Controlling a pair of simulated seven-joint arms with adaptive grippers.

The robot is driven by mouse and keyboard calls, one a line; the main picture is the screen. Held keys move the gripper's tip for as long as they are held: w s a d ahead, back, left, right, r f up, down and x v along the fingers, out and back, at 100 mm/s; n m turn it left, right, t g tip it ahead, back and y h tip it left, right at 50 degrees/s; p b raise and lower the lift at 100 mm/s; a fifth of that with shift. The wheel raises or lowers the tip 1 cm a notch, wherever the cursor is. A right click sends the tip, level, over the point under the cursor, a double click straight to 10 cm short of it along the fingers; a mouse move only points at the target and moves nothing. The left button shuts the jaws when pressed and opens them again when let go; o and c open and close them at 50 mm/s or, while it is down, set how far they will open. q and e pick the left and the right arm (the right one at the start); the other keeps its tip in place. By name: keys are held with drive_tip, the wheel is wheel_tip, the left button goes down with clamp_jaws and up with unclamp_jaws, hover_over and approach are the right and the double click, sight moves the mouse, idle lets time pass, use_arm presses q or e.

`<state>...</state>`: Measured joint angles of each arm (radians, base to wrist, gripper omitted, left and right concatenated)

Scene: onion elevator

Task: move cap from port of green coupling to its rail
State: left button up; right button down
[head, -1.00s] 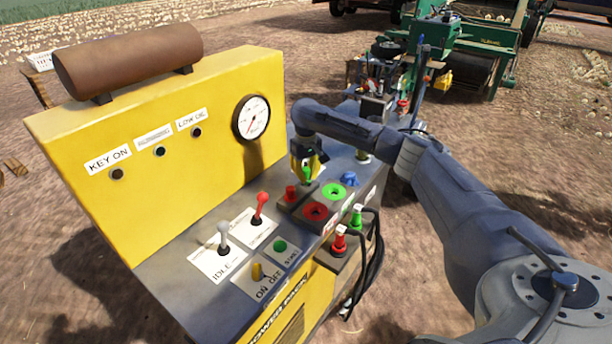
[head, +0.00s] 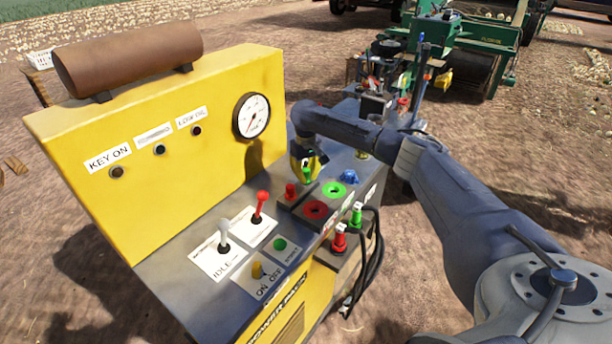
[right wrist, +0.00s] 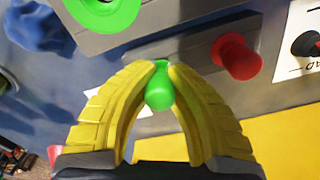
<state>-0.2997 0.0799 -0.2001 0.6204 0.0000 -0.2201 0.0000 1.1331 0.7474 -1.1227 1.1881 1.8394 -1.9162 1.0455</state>
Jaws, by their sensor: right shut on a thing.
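The green cap (right wrist: 159,90) is pinched between the yellow fingertips of my right gripper (right wrist: 160,70) in the right wrist view. In the head view my right gripper (head: 305,164) is above the panel, with the green cap (head: 308,174) at its tips. The cap is at the dark rail (right wrist: 185,50), beside the red cap (right wrist: 235,56). I cannot tell whether it is seated there. The green coupling port (head: 334,190) is uncovered, and its ring also shows in the right wrist view (right wrist: 110,15). My left gripper is out of view.
The red coupling port (head: 315,210) sits in front of the rail. A blue knob (head: 349,177) is right of the green port. Red and green hose plugs (head: 340,238) stand at the panel's edge. Levers (head: 259,207) stand left, and the yellow gauge wall (head: 160,150) rises behind.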

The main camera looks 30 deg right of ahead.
drive_tip(key=shift+f, duration=0.55)
idle(1.1)
idle(0.4)
drive_tip(key=c, duration=0.9)
unclamp_jaws()
drive_tip(key=shift+r, duration=0.15)
drive_tip(key=shift+r, duration=3.4)
